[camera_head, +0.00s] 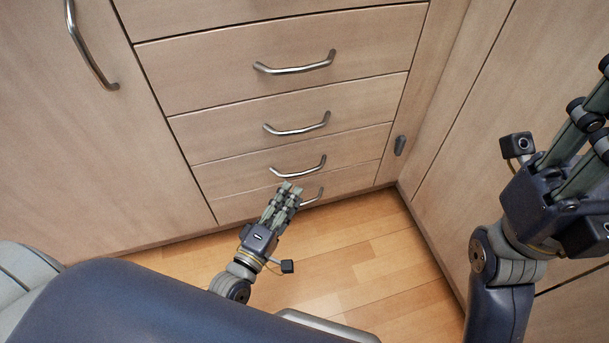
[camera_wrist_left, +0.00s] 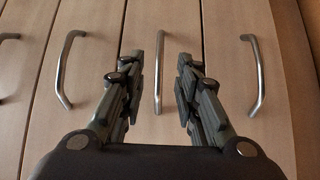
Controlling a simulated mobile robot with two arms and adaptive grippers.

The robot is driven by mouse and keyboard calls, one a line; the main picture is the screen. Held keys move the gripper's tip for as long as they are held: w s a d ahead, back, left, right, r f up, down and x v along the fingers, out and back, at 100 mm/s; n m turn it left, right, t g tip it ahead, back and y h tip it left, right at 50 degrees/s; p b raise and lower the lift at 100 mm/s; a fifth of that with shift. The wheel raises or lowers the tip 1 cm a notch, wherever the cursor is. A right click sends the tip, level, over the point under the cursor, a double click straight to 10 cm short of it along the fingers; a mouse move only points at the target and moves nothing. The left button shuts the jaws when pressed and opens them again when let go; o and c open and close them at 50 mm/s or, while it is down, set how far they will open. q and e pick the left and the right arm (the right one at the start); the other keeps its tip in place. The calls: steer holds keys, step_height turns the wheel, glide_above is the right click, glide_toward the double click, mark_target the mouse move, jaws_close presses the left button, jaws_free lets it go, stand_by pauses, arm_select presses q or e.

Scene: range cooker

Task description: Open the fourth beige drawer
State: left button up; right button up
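A column of beige drawers shows in the head view, each front with a curved metal handle. Counting the partly cut-off front at the top, the fourth beige drawer (camera_head: 245,178) has its handle (camera_head: 300,168) just above the lowest one. My left gripper (camera_head: 289,187) is low in front of these drawers, its fingers pointing at the cabinet and covering part of the lowest handle. In the left wrist view my left gripper (camera_wrist_left: 158,75) has its fingers apart, with one handle (camera_wrist_left: 159,72) seen upright between them, apparently the fourth drawer's. Contact is not visible. My right gripper (camera_head: 585,120) is at the right, fingertips cut off.
A tall cabinet door (camera_head: 70,130) with a long handle stands left of the drawers. Another beige panel (camera_head: 470,120) meets them at a corner on the right. The wooden floor (camera_head: 345,250) below is clear. The lowest handle (camera_head: 312,197) is close beside my left fingers.

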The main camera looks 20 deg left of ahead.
arm_select(q)
steer(key=b+x, duration=0.2)
steer(key=x, duration=0.4)
steer(key=shift+w, duration=0.4)
jaws_close()
